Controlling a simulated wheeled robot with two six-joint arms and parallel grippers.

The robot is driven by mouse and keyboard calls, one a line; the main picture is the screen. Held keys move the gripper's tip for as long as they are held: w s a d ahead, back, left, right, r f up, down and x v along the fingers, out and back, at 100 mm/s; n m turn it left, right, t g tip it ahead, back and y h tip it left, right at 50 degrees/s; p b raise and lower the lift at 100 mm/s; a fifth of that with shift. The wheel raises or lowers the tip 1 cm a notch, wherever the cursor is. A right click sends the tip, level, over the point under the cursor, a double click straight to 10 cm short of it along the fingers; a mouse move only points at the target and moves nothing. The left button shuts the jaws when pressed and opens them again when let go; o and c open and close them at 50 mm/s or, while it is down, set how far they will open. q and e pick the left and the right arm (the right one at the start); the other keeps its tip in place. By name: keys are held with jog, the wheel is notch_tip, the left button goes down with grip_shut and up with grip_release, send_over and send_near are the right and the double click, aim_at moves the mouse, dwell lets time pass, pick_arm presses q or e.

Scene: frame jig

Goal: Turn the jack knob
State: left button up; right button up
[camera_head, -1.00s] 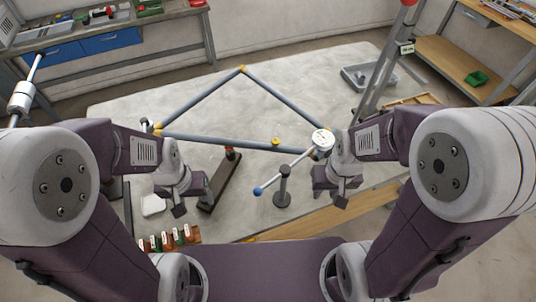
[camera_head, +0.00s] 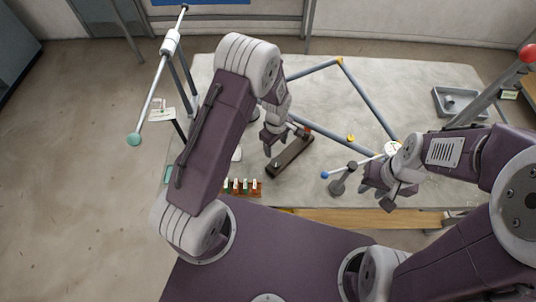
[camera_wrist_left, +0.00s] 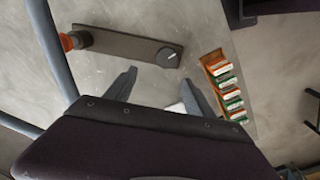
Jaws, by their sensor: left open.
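A dark flat bar, the jack (camera_head: 295,152), lies on the grey table with an orange-red post (camera_head: 307,128) at its far end. In the left wrist view, the jack (camera_wrist_left: 125,45) has its orange post (camera_wrist_left: 68,41) at the left and a round dark knob (camera_wrist_left: 167,57) with a white mark at the right.
A tube frame (camera_head: 370,98) with yellow joints lies on the table behind the jack. A blue-tipped rod on a dark stand (camera_head: 340,185) is beside my right gripper. A rack of orange and green blocks (camera_head: 243,187) is near the jack's near end. A grey tray (camera_head: 455,101) is at right.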

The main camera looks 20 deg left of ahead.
aim_at(276, 162)
pick_arm(q)
jog(key=f+p, duration=0.1)
jog(key=f, duration=0.2)
jog(key=f+p, duration=0.1)
jog(key=f, duration=0.1)
jog(key=s+f+p, duration=0.1)
jog(key=f, duration=0.2)
jog(key=shift+s+d+f, duration=0.1)
jog(key=shift+d+f, duration=0.25)
jog(key=shift+f, duration=0.35)
pick_arm(e)
jog(key=r, duration=0.3)
jog(key=shift+w+d+r, duration=0.1)
jog(key=shift+d+r, duration=0.15)
jog(key=shift+r, duration=0.15)
pick_arm(q)
jog(key=c, duration=1.4)
